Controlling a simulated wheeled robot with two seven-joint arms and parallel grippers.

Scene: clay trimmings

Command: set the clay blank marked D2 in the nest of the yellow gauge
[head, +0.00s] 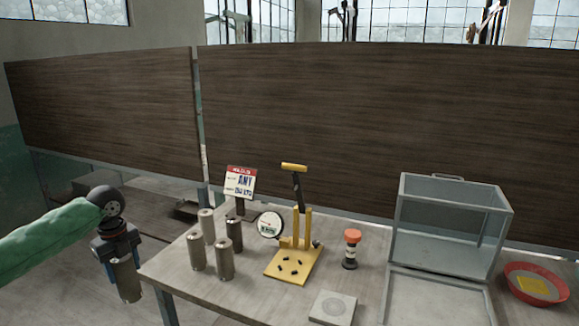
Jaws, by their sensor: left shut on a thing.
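My left gripper (121,258) is shut on a grey-brown clay cylinder (126,284), held upright just off the table's left edge. Any mark on this blank is too small to read, so I cannot tell whether it is D2. The yellow gauge (284,275) stands on the table to the right, with a round white dial (270,225) at its left and a yellow-handled lever (294,168) on top. Its base carries several small dark studs; I cannot make out whether a blank sits there, but none shows. My right gripper is not in view.
Several similar cylinders (225,263) stand on the table (180,272) between my left gripper and the gauge. A sign (240,182) stands behind them. Right of the gauge are an orange-topped object (351,250), a grey square block (333,307), a clear case (450,225) and a red bowl (512,287).

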